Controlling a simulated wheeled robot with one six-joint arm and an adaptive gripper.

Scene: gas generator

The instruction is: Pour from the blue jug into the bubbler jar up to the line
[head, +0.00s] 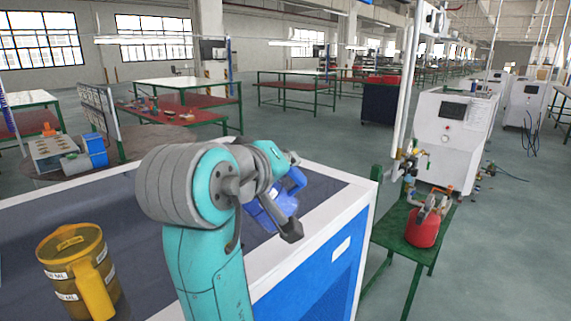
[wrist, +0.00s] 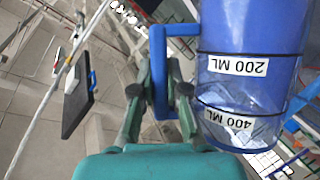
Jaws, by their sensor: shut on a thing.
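My gripper (wrist: 159,80) is shut on the handle of the blue jug (wrist: 248,30). In the wrist view the jug fills the right side, with its 200 ML and 400 ML labels upside down. It looks solid blue around the 200 ML label and clearer by the 400 ML label. In the head view the blue jug (head: 284,203) is partly hidden behind my arm, over the dark tabletop; its exact tilt is hard to tell. I cannot identify the bubbler jar with certainty. A red vessel (head: 422,230) with metal fittings stands on a green bench at right.
A yellow jug (head: 76,272) with labels stands at the front left of the white-edged table (head: 335,226). A white machine (head: 452,140) with pipes stands behind the green bench (head: 405,262). A gap of floor separates the table and this bench.

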